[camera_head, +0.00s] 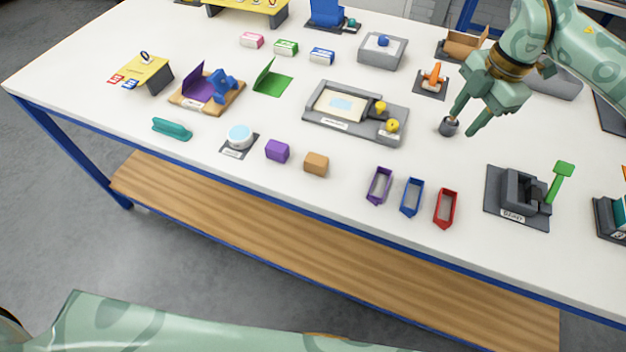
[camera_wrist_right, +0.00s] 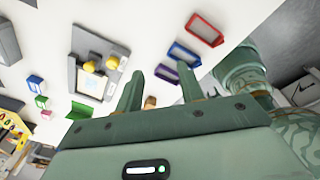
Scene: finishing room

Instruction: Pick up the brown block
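The brown block (camera_head: 317,164) sits on the white table near its front edge, just right of the purple block (camera_head: 277,151). My right gripper (camera_head: 464,120) is to the right of and farther back than the brown block, well apart from it. Its two fingers are spread with nothing between them. In the right wrist view the brown block (camera_wrist_right: 150,102) shows small, partly hidden by my gripper, in the gap between the open fingers (camera_wrist_right: 162,78). My left gripper is not in view.
Purple, blue and red frames (camera_head: 445,208) lie right of the brown block. A small dark cylinder (camera_head: 449,127) stands by my right fingertips. A grey tray (camera_head: 322,122) with yellow knobs lies behind the block. A grey fixture with a green lever (camera_head: 520,195) stands right.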

